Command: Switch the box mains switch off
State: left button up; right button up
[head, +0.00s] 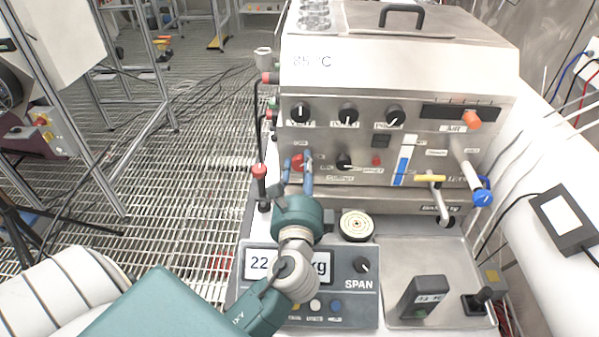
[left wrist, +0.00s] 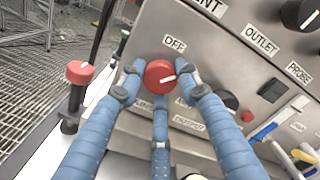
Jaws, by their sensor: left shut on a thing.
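The box mains switch is a red round knob (left wrist: 159,75) on the steel front panel, with an OFF label (left wrist: 175,44) above it. Its white mark points to the right and slightly up in the left wrist view. In the head view the red knob (head: 298,160) shows partly between the fingers. My left gripper (head: 297,166) has blue fingers and is shut on the knob, one finger on each side and a third below. The lower label is partly hidden by the fingers. My right gripper is not in view.
The steel box (head: 400,60) carries black knobs, a blue-handled valve (head: 482,197) and a yellow lever (head: 430,178). A red-topped post (left wrist: 79,72) stands left of the gripper. A scale display (head: 345,265) and a steel tray (head: 400,252) lie in front.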

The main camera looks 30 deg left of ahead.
pick_arm(q)
jog(key=n, duration=0.1)
jog(key=n+b, duration=0.1)
jog(key=n, duration=0.1)
jog(key=n+b, duration=0.1)
jog(key=shift+d+f+n, duration=0.2)
jog(key=shift+f+n, duration=0.05)
jog(key=shift+n, duration=0.05)
jog(key=n, duration=0.1)
jog(key=n+b, duration=0.1)
jog(key=n, duration=0.1)
jog(key=shift+w+r+n+b, duration=0.1)
jog(key=shift+r+n+b, duration=0.2)
jog(key=shift+r, duration=0.1)
jog(key=o, duration=1.1)
jog(key=shift+d, duration=0.1)
